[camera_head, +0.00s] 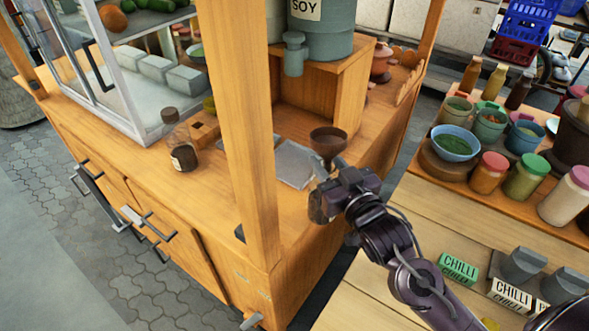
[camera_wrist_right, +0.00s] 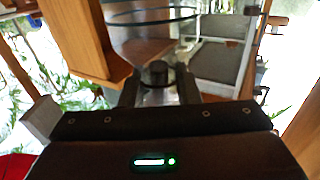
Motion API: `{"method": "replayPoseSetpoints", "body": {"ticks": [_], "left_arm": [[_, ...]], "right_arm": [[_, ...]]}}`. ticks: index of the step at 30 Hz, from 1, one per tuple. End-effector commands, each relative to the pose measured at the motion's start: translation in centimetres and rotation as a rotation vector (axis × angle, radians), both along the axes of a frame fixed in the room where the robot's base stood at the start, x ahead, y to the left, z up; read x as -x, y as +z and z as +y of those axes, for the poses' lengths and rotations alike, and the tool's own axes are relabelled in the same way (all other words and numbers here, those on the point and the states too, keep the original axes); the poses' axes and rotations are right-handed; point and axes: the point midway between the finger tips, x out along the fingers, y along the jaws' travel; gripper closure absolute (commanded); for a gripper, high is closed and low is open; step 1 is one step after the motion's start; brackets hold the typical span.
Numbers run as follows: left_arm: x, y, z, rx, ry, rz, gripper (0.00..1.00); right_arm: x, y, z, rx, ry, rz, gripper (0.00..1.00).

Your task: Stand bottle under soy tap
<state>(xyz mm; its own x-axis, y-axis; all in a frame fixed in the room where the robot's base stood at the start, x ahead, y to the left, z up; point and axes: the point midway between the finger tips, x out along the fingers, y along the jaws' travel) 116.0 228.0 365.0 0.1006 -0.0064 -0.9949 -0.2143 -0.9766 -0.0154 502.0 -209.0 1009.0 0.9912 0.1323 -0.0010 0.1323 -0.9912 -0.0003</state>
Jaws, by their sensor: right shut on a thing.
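A small dark bottle (camera_head: 183,154) with a pale label stands upright on the wooden cart counter, left of the front post. The green-grey soy tank (camera_head: 322,38) stands on a wooden shelf, and its tap (camera_head: 294,54) hangs over the shelf's front edge. A grey metal tray (camera_head: 292,165) lies on the counter below. The funnel's wide clear-looking bowl (camera_wrist_right: 150,32) shows above the fingers in the right wrist view. My left gripper is not in view.
The wooden post (camera_head: 250,130) rises between bottle and tray. A wooden block (camera_head: 204,128) stands behind the bottle, and a glass case (camera_head: 130,60) is at the left. A side table at the right holds several jars and a blue bowl (camera_head: 456,142).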

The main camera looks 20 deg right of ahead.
Motion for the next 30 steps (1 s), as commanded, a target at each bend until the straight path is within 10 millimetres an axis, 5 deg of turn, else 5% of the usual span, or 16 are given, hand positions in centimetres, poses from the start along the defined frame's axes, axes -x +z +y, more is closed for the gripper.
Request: {"method": "replayPoseSetpoints", "body": {"ticks": [7, 11, 18, 24, 30], "left_arm": [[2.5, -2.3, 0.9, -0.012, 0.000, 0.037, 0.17], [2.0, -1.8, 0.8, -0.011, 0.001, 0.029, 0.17], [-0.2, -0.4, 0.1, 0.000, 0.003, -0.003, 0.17], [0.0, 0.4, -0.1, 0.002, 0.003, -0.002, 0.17], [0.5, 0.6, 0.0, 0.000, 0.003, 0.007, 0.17]], "right_arm": [[-2.6, 0.6, -1.9, -0.002, 0.005, -0.004, 1.00], [-4.0, 1.0, -1.9, -0.003, 0.006, -0.004, 1.00], [-9.7, 1.2, -1.1, -0.003, 0.006, -0.004, 1.00], [-14.6, 1.1, -0.3, -0.003, 0.007, -0.004, 1.00], [-16.9, 0.9, 0.0, -0.001, 0.008, -0.003, 1.00]]}}
